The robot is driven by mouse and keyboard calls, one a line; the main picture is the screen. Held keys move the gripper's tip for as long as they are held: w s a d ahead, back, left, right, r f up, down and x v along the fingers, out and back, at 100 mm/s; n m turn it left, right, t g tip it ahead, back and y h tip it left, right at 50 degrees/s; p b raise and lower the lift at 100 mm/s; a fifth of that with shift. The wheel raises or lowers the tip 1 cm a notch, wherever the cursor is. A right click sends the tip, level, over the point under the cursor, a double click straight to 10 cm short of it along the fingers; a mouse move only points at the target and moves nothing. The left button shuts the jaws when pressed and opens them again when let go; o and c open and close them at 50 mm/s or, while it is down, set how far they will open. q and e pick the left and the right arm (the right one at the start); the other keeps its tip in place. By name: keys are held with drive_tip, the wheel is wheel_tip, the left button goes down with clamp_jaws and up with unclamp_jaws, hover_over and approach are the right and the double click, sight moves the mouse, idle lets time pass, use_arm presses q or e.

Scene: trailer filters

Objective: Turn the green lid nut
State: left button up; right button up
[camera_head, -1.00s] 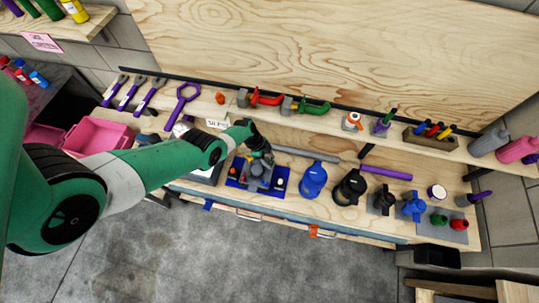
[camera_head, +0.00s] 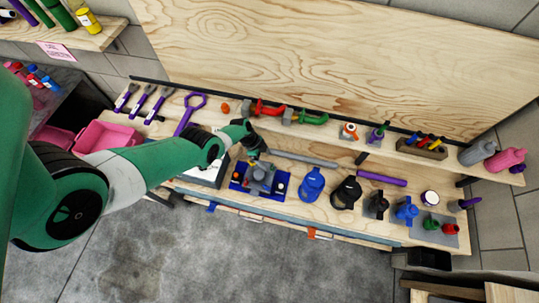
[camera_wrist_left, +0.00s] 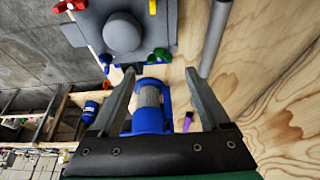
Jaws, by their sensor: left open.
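The green lid nut (camera_wrist_left: 161,54) shows in the left wrist view at the lower right corner of a grey lidded housing (camera_wrist_left: 95,22). Blue, red and yellow pieces sit at the housing's other corners, and a round grey dome stands on its lid. In the head view the housing (camera_head: 260,177) sits on a blue tray (camera_head: 238,183) on the bench. My left gripper (camera_wrist_left: 160,78) is open and empty. In the wrist view its fingertips lie either side of and just below the green nut, apart from it. My right gripper is not in view.
A blue filter canister (camera_head: 312,184) and a black one (camera_head: 346,192) stand right of the tray. A grey bar (camera_head: 300,158) lies behind. Wrenches (camera_head: 188,113) and clamps (camera_head: 268,109) line the back. A pink bin (camera_head: 105,137) is at left.

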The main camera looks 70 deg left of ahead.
use_arm(q)
drive_tip(key=p+v, duration=0.4)
drive_tip(key=v, duration=0.1)
drive_tip(key=shift+s+a+r, duration=0.1)
drive_tip(key=shift+s+r, duration=0.1)
drive_tip(key=shift+r, duration=0.2)
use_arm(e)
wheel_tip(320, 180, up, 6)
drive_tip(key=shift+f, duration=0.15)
